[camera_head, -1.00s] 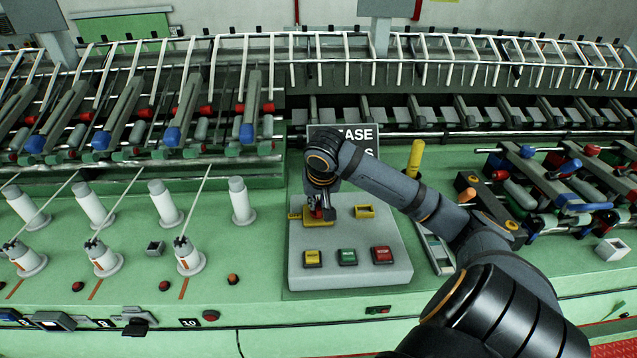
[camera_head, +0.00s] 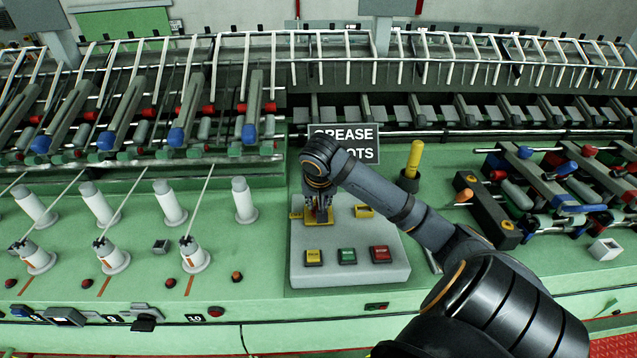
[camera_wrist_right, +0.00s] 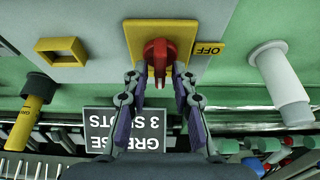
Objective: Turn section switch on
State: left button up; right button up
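The section switch is a red knob (camera_wrist_right: 158,55) on a yellow plate (camera_wrist_right: 141,30), with a yellow OFF tag (camera_wrist_right: 209,48) beside it in the right wrist view. The knob's handle points toward my gripper's side of that view. My right gripper (camera_wrist_right: 158,78) is open, with one finger on each side of the handle and small gaps visible. In the head view my right gripper (camera_head: 318,212) reaches down over the yellow plate (camera_head: 320,223) and hides most of the knob. My left gripper is not in view.
The grey control box (camera_head: 375,272) also carries a yellow button (camera_head: 313,257), a green button (camera_head: 347,256), a red button (camera_head: 381,254) and an empty yellow frame (camera_head: 363,211). A GREASE sign (camera_head: 358,136) stands behind it. A yellow-handled tool (camera_head: 415,158) and white bobbins (camera_head: 243,200) flank it.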

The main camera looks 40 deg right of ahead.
jog(key=v, duration=0.7)
jog(key=shift+s+r, duration=0.15)
jog(key=shift+r, duration=0.05)
dwell(0.5)
